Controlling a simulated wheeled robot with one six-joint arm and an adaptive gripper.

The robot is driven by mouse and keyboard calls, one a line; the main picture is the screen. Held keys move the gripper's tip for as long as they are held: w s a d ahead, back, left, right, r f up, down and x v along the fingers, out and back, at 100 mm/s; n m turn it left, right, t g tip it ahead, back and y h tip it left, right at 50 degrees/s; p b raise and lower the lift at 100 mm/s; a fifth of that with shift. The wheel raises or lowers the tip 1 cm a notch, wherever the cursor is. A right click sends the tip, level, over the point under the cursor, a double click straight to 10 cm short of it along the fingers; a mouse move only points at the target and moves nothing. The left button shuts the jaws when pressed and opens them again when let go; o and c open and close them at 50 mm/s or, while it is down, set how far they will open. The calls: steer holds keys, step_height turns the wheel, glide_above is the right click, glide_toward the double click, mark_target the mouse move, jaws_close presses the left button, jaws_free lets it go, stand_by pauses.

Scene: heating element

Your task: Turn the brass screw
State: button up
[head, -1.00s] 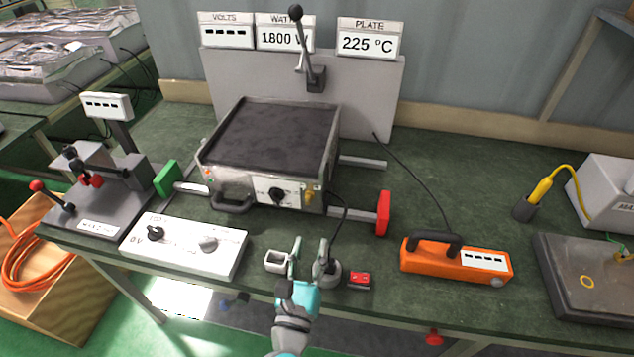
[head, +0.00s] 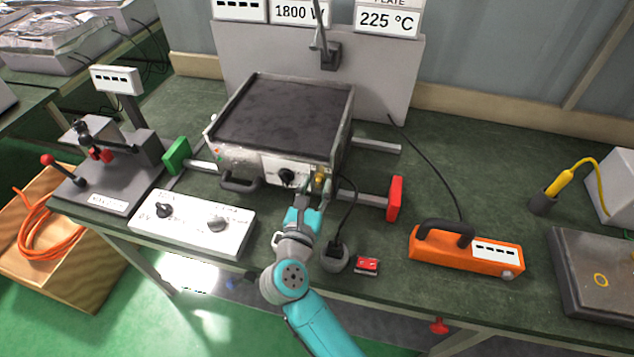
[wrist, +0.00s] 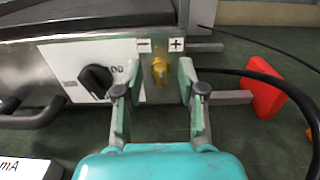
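The brass screw (wrist: 160,69) sits on the front of the hot plate unit (wrist: 59,56), just below the "-" and "+" labels and right of the black knob (wrist: 96,80). In the head view the screw (head: 320,174) shows just beyond my gripper (head: 311,190). In the wrist view my gripper (wrist: 160,90) is open, with one finger on either side of the screw's line. I see a gap between each finger and the screw. I cannot tell how far in front of the screw the fingertips are.
A black cable leaves the unit's right side. A red block (head: 394,199) on a rail stands right, a green block (head: 176,155) left. A white two-knob panel (head: 192,222), a grey round holder (head: 335,258), a red switch (head: 367,265) and an orange handled meter (head: 465,248) stand along the front.

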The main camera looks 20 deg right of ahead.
steer(key=shift+w+d, duration=0.45)
steer(key=shift+w, duration=0.1)
jaws_close()
